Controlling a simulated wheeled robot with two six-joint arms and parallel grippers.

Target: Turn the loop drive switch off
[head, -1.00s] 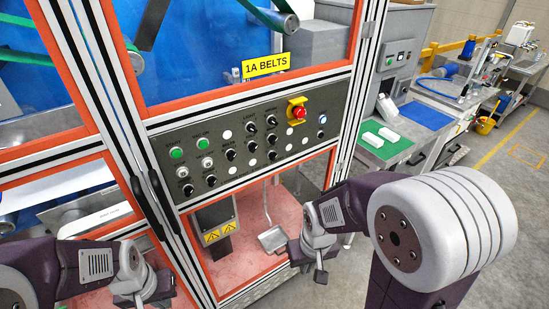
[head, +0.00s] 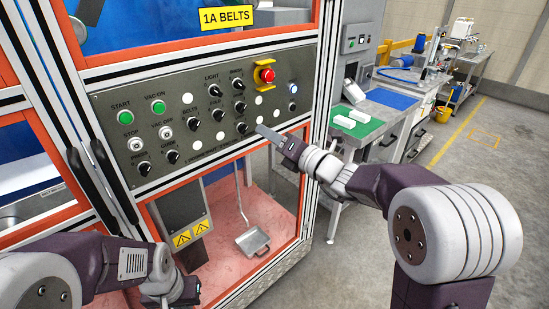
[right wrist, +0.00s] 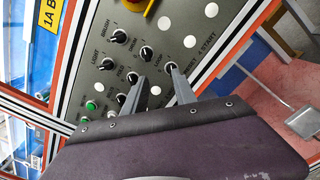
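The dark control panel (head: 185,150) carries several black rotary knobs with white pointers, including a lower-right knob (head: 241,128). My right gripper (head: 260,130) is in front of the panel, just right of that lower-right knob. In the right wrist view its two fingers (right wrist: 156,74) are apart with nothing between them, and a knob (right wrist: 170,69) shows by the right fingertip. Contact cannot be told. My left gripper (head: 187,291) is low at the left, away from the panel; its fingers are unclear.
A red emergency button (head: 266,75) on a yellow plate sits above my right gripper. Green buttons (head: 123,117) are at the panel's left. A bench with a green mat (head: 357,121) is at the right.

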